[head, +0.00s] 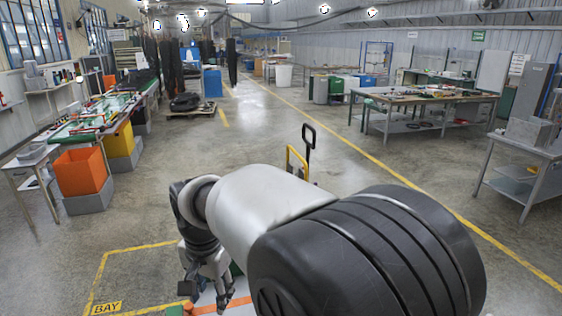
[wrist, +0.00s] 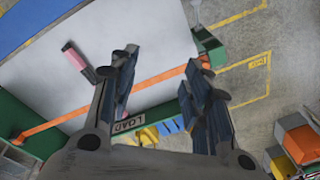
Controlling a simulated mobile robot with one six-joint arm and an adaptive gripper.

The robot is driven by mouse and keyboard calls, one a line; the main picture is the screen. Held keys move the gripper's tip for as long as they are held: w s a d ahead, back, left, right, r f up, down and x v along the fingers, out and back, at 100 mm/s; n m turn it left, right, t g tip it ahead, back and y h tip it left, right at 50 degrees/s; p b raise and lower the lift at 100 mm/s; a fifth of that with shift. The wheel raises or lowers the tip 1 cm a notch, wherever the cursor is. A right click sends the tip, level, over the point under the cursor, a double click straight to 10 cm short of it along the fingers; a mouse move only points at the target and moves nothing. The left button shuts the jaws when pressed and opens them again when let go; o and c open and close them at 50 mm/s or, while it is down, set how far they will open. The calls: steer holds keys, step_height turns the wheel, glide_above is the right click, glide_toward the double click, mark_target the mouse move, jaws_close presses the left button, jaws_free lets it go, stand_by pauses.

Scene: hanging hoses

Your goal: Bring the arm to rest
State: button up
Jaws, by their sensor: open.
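My arm reaches forward and down across the lower part of the head view. My gripper (head: 207,297) hangs at its end near the bottom edge, pointing down. In the wrist view my gripper (wrist: 162,66) has its two dark fingers wide apart with nothing between them. Below it is a white surface (wrist: 60,95) crossed by an orange strip (wrist: 62,118). A small pink piece (wrist: 75,58) lies left of the left finger; it looks apart from it. What my arm covers in the head view is hidden.
A yellow-marked bay (head: 125,250) is on the floor at lower left. An orange bin (head: 80,172) stands by the left workbench. A yellow-and-black handle (head: 300,155) rises behind my arm. Workbenches (head: 425,97) line the right. The central aisle is largely clear.

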steer(key=s+d+r+n+t+b, duration=0.15)
steer(key=s+d, duration=0.45)
steer(key=d, duration=0.6)
steer(key=s+d+r+n+t+b, duration=0.1)
steer(key=s+d+r+b, duration=0.2)
steer(key=s+d, duration=0.55)
steer(key=s+d+f, duration=0.2)
steer(key=s+d, duration=0.1)
steer(key=d, duration=0.1)
steer(key=s+d+f+n+t+b, duration=0.1)
steer(key=s+d+f, duration=0.1)
steer(key=s+d, duration=0.1)
steer(key=shift+d+f+h, duration=0.3)
steer(key=shift+d, duration=0.45)
steer(key=shift+s+n, duration=0.1)
steer(key=shift+n, duration=0.15)
